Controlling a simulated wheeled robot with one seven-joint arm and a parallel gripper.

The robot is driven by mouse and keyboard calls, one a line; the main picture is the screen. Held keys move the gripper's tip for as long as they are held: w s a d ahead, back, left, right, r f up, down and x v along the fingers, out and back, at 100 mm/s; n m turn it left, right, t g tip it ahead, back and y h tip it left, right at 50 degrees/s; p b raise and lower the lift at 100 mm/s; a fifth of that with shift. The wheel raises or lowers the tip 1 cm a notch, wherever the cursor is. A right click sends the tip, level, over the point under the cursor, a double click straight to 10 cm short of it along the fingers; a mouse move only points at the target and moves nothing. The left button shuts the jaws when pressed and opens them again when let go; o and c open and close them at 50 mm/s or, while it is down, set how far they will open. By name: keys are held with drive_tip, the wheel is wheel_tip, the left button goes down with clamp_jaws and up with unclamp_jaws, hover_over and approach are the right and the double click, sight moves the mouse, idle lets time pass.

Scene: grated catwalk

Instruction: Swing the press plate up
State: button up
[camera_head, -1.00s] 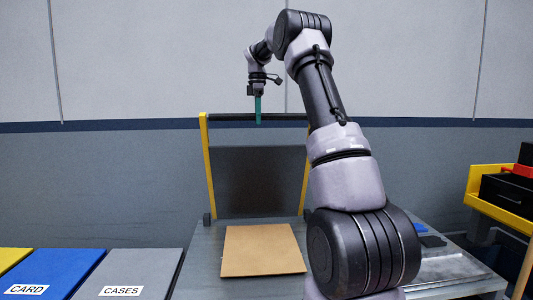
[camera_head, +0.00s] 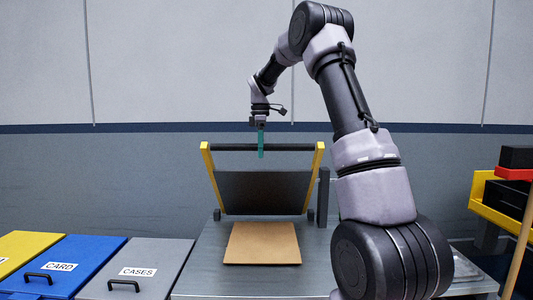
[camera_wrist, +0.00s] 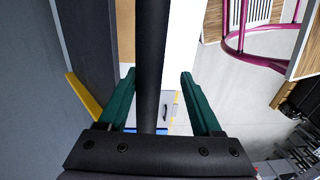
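The press plate (camera_head: 262,192) is a dark panel between two yellow side arms, hinged low at the back of the metal bench. Its black crossbar handle (camera_head: 290,147) joins the arm tops. The frame looks tilted, its top wider than its base and seemingly toward me. My gripper (camera_head: 261,143) points down at the left-middle of the crossbar. In the wrist view, the green fingers of my gripper (camera_wrist: 158,75) stand apart with the dark bar (camera_wrist: 152,50) between them. A gap shows on the right; the left finger is very near the bar, and contact is unclear.
A brown board (camera_head: 262,244) lies on the bench (camera_head: 205,270) before the plate. At left are yellow, blue CARD (camera_head: 70,258) and grey CASES (camera_head: 130,262) lidded bins. A yellow tray (camera_head: 490,205) with dark and red items stands right. A dark post (camera_head: 323,195) rises beside the plate.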

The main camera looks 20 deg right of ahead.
drive_tip(key=shift+s+a+f, duration=0.1)
drive_tip(key=shift+s+f, duration=0.15)
drive_tip(key=shift+s, duration=0.05)
drive_tip(key=w+d+r, duration=0.2)
drive_tip(key=w+r, duration=0.5)
drive_tip(key=r, duration=0.3)
drive_tip(key=shift+d, duration=0.15)
idle(1.0)
drive_tip(key=shift+w, duration=0.1)
